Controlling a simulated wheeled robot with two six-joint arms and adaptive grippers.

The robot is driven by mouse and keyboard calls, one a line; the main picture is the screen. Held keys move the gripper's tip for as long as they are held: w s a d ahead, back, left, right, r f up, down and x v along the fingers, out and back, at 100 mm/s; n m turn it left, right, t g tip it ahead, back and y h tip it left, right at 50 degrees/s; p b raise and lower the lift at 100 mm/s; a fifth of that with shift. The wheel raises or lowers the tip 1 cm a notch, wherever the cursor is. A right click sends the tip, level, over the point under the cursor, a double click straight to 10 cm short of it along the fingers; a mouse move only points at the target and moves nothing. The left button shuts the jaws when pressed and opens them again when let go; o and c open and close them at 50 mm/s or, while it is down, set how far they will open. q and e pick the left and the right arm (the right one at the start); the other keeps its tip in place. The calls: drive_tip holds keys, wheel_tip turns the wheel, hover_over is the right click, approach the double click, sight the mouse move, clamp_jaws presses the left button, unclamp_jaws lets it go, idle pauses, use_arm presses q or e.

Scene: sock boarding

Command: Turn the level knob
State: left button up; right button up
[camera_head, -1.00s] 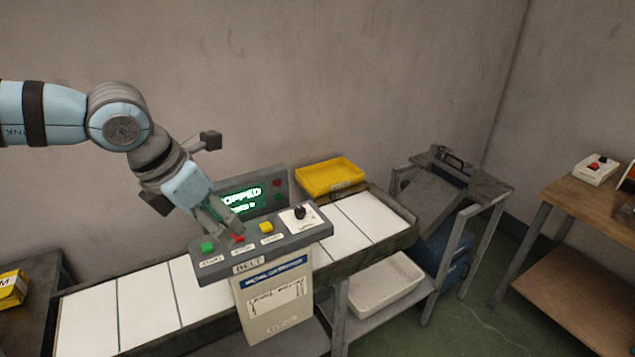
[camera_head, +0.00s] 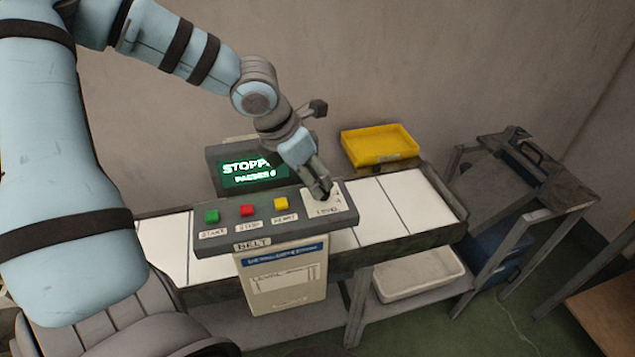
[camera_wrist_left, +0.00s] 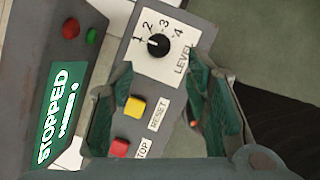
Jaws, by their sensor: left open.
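The level knob (camera_wrist_left: 158,44) is a round black knob on a white plate marked 1 to 4 in the left wrist view. Its pale mark points toward the 1 and 2 side. In the head view the white level plate (camera_head: 335,204) sits at the right end of the grey control panel (camera_head: 222,246), and my gripper largely hides the knob. My left gripper (camera_head: 322,190) is over the plate. In the left wrist view its green-padded fingers (camera_wrist_left: 160,88) are apart with nothing between them, and the knob lies beyond the fingertips. My right gripper is not in view.
The panel also has a green start button (camera_head: 212,216), a red stop button (camera_head: 247,210) and a yellow reset button (camera_head: 281,204). A screen (camera_head: 250,171) behind reads STOPPED. A yellow tray (camera_head: 380,158) stands behind the white-slatted belt (camera_head: 418,197).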

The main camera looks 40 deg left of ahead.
sight(322, 189)
use_arm(q)
drive_tip(key=w+f, duration=0.2)
drive_tip(key=f, duration=0.1)
drive_tip(key=w+f, duration=0.1)
drive_tip(key=shift+w+d+f, duration=0.25)
drive_tip(key=shift+f, duration=0.2)
drive_tip(key=shift+s+r, duration=0.2)
drive_tip(key=shift+s, duration=0.35)
drive_tip(key=shift+c, duration=1.2)
drive_tip(key=c, duration=0.3)
clamp_jaws()
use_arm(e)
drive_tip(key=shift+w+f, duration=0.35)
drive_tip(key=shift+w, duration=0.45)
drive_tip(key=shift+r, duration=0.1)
